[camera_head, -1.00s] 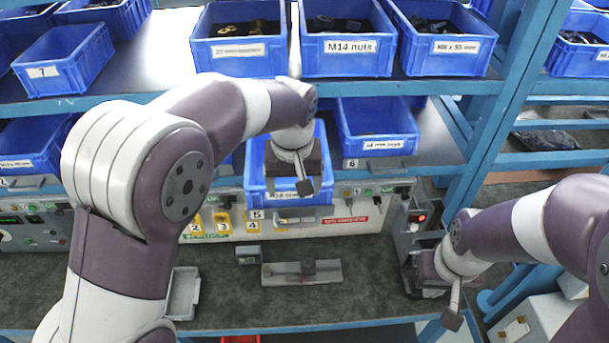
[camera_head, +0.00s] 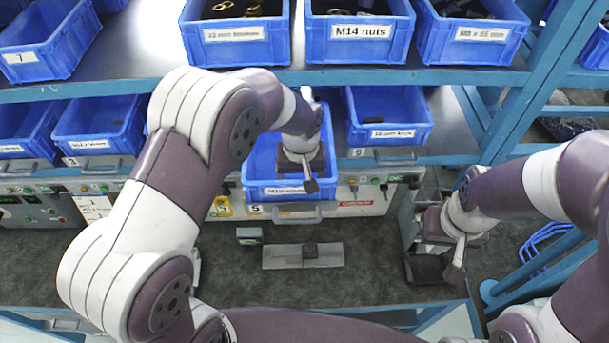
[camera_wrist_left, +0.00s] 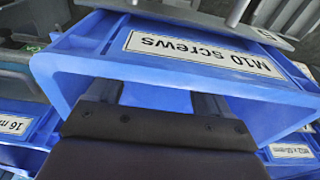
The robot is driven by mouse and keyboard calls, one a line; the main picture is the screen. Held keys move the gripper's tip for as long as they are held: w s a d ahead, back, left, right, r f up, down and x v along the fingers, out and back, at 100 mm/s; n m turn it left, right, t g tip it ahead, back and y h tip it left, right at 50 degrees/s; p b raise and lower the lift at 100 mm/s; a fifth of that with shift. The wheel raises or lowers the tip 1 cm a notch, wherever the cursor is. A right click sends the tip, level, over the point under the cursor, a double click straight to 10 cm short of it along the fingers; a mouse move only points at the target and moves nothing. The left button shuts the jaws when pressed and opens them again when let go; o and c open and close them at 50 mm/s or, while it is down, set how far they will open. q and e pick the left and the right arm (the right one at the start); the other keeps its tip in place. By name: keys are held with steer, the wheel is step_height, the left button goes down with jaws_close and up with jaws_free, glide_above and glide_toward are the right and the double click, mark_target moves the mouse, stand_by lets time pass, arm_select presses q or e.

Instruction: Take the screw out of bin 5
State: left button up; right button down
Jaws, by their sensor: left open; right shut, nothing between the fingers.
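Bin 5 (camera_head: 256,178) is a blue bin on the lower shelf, labelled M10 screws. My left gripper (camera_head: 302,165) is over its front part, pointing down into it, and hides much of the inside. In the left wrist view the bin's front wall (camera_wrist_left: 75,75) and upside-down label show close up, with my open left fingers (camera_wrist_left: 160,97) reaching past its edge. No screw can be made out in either view. My right gripper (camera_head: 450,250) is shut and empty at the right end of the bench, well apart from bin 5.
Neighbouring blue bins stand left (camera_head: 98,130) and right (camera_head: 388,115) of bin 5. The upper shelf with its M14 nuts bin (camera_head: 358,45) overhangs behind my left forearm. A metal plate (camera_head: 280,256) with a dark block lies on the otherwise fairly clear bench mat (camera_head: 380,280).

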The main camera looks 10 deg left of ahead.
arm_select(q)
steer(key=shift+f, duration=0.4)
steer(key=shift+s+f, duration=0.2)
steer(key=shift+s, duration=0.05)
steer(key=shift+w, duration=0.15)
steer(key=c, duration=1)
